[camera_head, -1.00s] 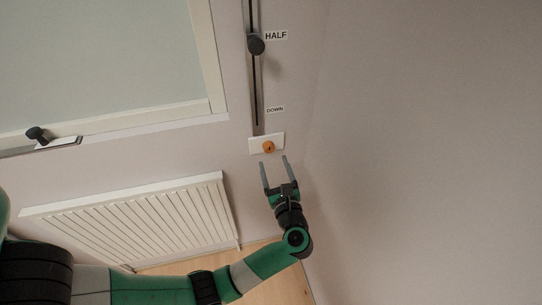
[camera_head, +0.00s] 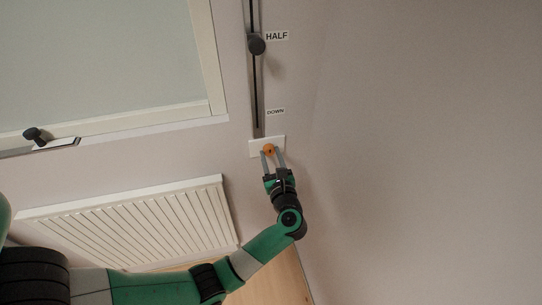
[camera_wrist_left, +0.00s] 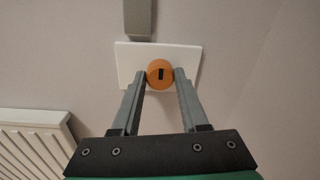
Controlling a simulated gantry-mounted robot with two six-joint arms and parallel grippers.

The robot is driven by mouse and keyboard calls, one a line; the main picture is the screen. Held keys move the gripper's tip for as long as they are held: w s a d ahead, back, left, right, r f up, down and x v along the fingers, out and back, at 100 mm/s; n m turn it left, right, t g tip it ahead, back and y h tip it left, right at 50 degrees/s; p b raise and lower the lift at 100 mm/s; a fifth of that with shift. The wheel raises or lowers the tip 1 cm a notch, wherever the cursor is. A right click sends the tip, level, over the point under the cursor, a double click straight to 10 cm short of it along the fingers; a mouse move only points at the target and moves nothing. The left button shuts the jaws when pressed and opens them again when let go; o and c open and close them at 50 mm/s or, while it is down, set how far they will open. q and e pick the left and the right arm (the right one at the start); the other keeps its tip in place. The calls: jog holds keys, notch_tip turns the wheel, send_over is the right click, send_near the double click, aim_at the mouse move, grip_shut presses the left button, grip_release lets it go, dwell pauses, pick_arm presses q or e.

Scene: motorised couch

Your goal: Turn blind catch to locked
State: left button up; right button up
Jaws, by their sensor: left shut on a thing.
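The blind catch is an orange round knob (camera_head: 269,149) on a white plate (camera_head: 253,149) on the wall, below the blind's slotted track. In the left wrist view the knob (camera_wrist_left: 160,73) has a dark upright mark on its face and sits on the white plate (camera_wrist_left: 130,58). My left gripper (camera_head: 270,154) reaches up to the knob. In the left wrist view its fingertips (camera_wrist_left: 160,76) are shut on the knob, one on each side. The plate's lower part is partly hidden by the fingers. My right gripper is not in view.
A track with a dark slider knob (camera_head: 256,44) at the HALF label (camera_head: 277,36) runs above the plate, with a DOWN label (camera_head: 275,112) lower. A white radiator (camera_head: 130,228) stands left of my arm. A window with a dark handle (camera_head: 33,134) is upper left.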

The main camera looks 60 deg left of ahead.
pick_arm(q)
grip_shut()
jog(key=shift+r+m+p, duration=0.2)
jog(key=shift+m+p, duration=0.5)
jog(key=shift+p, duration=0.15)
jog(key=shift+m+p, duration=1.05)
jog(key=shift+m, duration=0.15)
jog(key=m+p, duration=0.3)
jog(key=m, duration=0.1)
jog(key=shift+m, duration=0.3)
jog(key=m+p, duration=0.2)
jog(key=m, duration=0.2)
jog(key=shift+w+p, duration=0.1)
jog(key=shift+p, duration=0.25)
jog(key=m+p, duration=0.2)
jog(key=m, duration=0.3)
jog(key=shift+f, duration=0.15)
jog(key=shift+m, duration=0.3)
jog(key=o, duration=1.1)
grip_release()
